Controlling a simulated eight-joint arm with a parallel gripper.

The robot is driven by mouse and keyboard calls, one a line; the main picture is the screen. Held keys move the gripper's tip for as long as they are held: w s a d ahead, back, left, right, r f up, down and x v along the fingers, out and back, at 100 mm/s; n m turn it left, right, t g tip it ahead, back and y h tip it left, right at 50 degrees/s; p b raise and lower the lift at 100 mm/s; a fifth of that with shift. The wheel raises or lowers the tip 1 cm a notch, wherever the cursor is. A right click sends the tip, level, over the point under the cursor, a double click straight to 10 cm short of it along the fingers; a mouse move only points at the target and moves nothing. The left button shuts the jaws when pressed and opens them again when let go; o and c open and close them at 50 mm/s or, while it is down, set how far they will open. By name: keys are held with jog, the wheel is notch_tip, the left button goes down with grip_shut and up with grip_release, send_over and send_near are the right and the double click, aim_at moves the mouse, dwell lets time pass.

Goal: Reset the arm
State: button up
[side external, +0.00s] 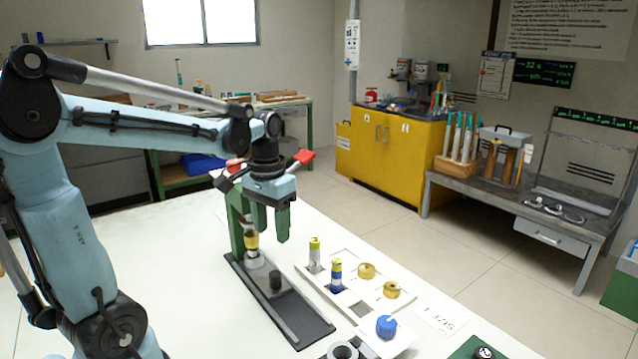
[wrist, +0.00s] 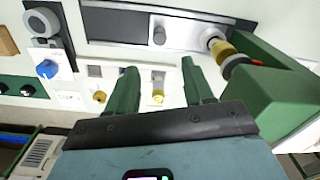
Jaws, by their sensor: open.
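My gripper (side external: 268,226) hangs over the white table beside the green press, its green fingers pointing down, apart and with nothing between them. The wrist view also shows the two fingers spread (wrist: 158,68). A grey rod blank with a yellow band (side external: 314,254) and a blue and yellow one (side external: 336,275) stand upright in a white tray (side external: 362,312), right of and below my gripper in the side view. A yellow-banded piece (side external: 252,241) stands at the green press (side external: 237,222); it also shows in the wrist view (wrist: 224,49).
Two brass round pieces (side external: 366,271) (side external: 391,290) sit in the tray. A dark base plate (side external: 300,325) extends from the press. A blue knob (side external: 386,326), a grey ring (side external: 343,351) and a label card (side external: 440,318) lie near the front. The table's left part is bare.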

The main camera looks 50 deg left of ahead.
jog(key=s+d+f+m+t, duration=0.1)
jog(key=d+m+t, duration=0.2)
jog(key=d, duration=1)
jog(key=t, duration=0.3)
jog(key=shift+d+t, duration=0.3)
jog(key=shift+t, duration=0.1)
